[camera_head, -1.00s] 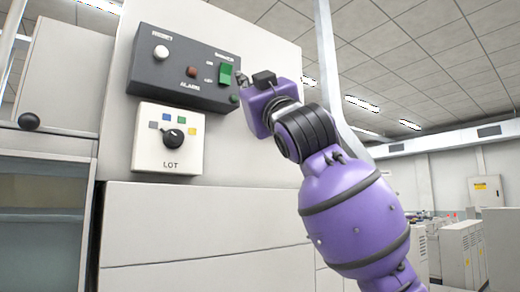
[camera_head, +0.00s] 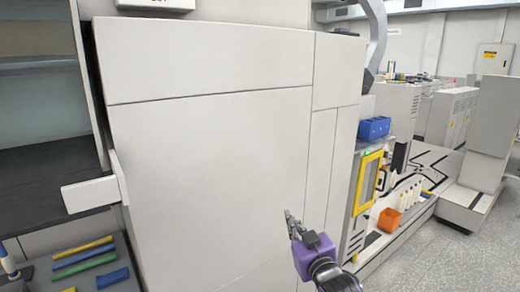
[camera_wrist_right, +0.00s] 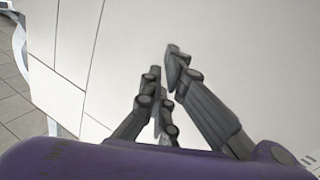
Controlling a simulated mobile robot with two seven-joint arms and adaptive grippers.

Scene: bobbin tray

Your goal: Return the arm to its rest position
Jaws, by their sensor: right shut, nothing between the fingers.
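My right arm and its purple gripper (camera_head: 291,216) show low in the head view, in front of the pale machine cabinet (camera_head: 210,150). The dark fingers point up and to the left. In the right wrist view the fingers (camera_wrist_right: 170,75) are close together and hold nothing, with the pale panel behind them. I cannot tell the exact gap between the fingers and the panel. My left gripper is not in view.
A tray with coloured bars (camera_head: 85,262) is at the lower left, below a white bar (camera_head: 92,195). A blue bin (camera_head: 374,127), a yellow-framed door (camera_head: 367,183) and an orange bin (camera_head: 389,220) are at right. Open floor (camera_head: 460,255) is at lower right.

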